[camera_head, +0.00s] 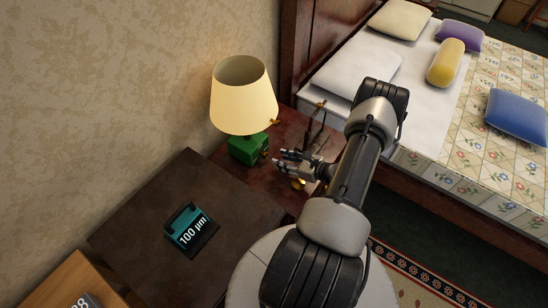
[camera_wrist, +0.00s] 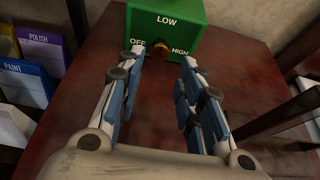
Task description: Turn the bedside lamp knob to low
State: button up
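The bedside lamp has a cream shade (camera_head: 243,97) and a green box base (camera_head: 246,149); the base also fills the top of the wrist view (camera_wrist: 168,20). Its front face is marked OFF at left, LOW at top and HIGH at right. A small orange-brown knob (camera_wrist: 160,47) sits low between OFF and HIGH; I cannot tell which mark it points to. My gripper (camera_wrist: 163,57) is open and empty, with its fingers spread either side of the knob in the wrist view, apparently short of it. In the head view my gripper (camera_head: 279,158) is just right of the base.
The lamp stands on a reddish wooden table (camera_wrist: 155,105). Cards marked POLISH (camera_wrist: 38,46) and PAINT (camera_wrist: 22,82) stand at left in the wrist view. A dark wooden frame (camera_wrist: 285,108) rises at right. A bed (camera_head: 430,100) lies beyond.

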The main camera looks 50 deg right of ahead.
jog(key=v, duration=0.5)
jog(key=shift+s, duration=0.1)
dwell(0.4)
